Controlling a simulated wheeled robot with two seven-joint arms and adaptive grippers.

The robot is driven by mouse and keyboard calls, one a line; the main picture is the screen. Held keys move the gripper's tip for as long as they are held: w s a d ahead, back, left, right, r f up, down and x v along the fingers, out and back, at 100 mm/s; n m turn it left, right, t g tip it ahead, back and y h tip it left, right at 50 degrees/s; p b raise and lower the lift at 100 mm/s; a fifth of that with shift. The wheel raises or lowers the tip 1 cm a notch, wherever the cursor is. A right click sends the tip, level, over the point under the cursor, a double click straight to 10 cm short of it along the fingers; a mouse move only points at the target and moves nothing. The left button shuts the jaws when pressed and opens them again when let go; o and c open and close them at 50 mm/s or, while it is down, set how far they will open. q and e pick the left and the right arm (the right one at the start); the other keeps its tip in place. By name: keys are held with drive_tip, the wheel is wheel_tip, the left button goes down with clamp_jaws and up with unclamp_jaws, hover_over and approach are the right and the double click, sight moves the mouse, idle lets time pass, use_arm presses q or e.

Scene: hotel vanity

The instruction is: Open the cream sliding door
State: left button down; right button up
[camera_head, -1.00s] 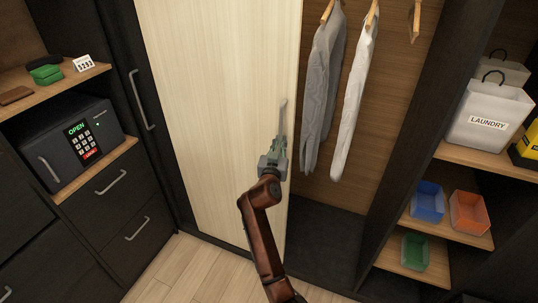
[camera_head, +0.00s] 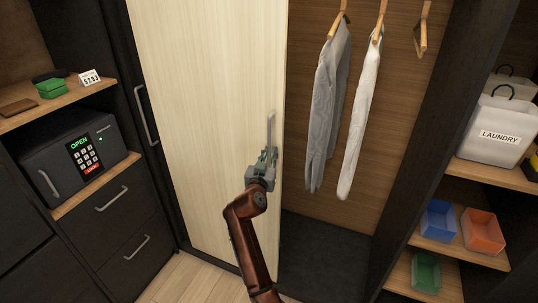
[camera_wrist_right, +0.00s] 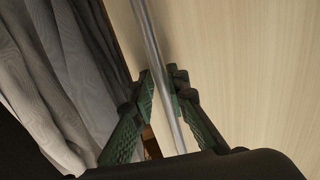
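The cream sliding door (camera_head: 205,110) stands partly open, with the wardrobe interior exposed to its right. Its slim vertical metal handle (camera_head: 271,128) is near the door's right edge. My right gripper (camera_head: 270,157) is at the lower part of this handle. In the right wrist view, the handle bar (camera_wrist_right: 153,50) runs between the two green-padded fingers (camera_wrist_right: 161,80), which are closed in around it. The cream door face (camera_wrist_right: 250,70) fills the right of that view. My left gripper is not in view.
Grey and white garments (camera_head: 328,110) hang in the open wardrobe, close to the gripper in the wrist view. A dark cabinet with a safe (camera_head: 50,155) and drawers stands left. Shelves with a laundry bag (camera_head: 495,125) and coloured bins (camera_head: 437,220) are right.

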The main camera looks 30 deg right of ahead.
drive_tip(key=shift+o, duration=1.3)
drive_tip(key=shift+a, duration=0.1)
drive_tip(key=shift+w, duration=0.1)
drive_tip(key=shift+f, duration=0.1)
drive_tip(key=v, duration=1.2)
